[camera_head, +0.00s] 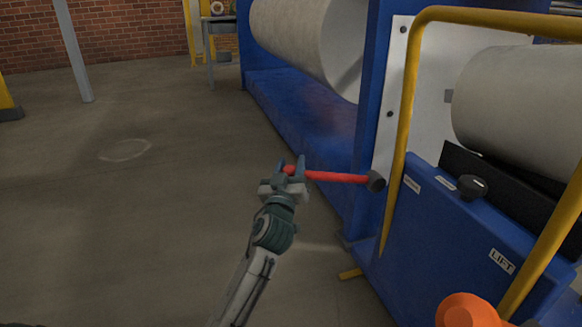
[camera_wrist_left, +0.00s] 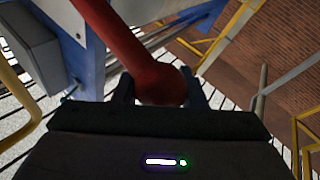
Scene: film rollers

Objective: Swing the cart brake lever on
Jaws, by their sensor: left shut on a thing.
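The red brake lever (camera_head: 335,177) sticks out to the left from a dark round pivot (camera_head: 376,181) on the side of the blue cart (camera_head: 430,225). It lies nearly level in the head view. My left gripper (camera_head: 291,168) is shut on the lever's rounded free end. In the left wrist view the red lever (camera_wrist_left: 125,45) runs down from the top, and its knob end sits between the fingers of my left gripper (camera_wrist_left: 160,88). My right gripper is not in view.
A yellow rail (camera_head: 405,90) rises from the cart, which bears a pale roll (camera_head: 520,105). A black knob (camera_head: 472,187) and an orange round part (camera_head: 467,311) are on the cart. A blue machine (camera_head: 300,110) stands behind. The floor to the left is clear.

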